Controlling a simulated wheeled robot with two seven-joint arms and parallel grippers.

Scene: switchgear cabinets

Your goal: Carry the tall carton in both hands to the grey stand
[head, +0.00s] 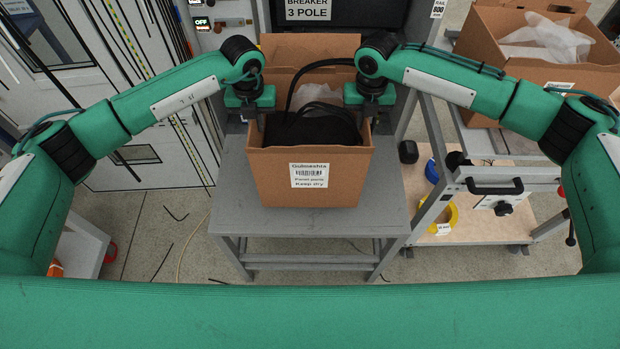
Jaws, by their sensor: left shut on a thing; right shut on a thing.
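The tall brown carton (270,182) is upright and open at the top, with a white label on its front. Black cables and some clear wrapping show inside it. It appears to be over or on the top of the grey stand (385,205); I cannot tell whether its bottom touches. My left gripper (255,118) is shut on the carton's left upper edge. My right gripper (367,115) is shut on its right upper edge. The fingertips are partly hidden by the carton walls and wrists.
A grey cart (438,208) stands at the right, with another open carton (490,45) on top and blue and yellow rolls on its lower shelf. White cabinets (140,165) stand at the left. Loose cable pieces (162,262) lie on the floor left of the stand.

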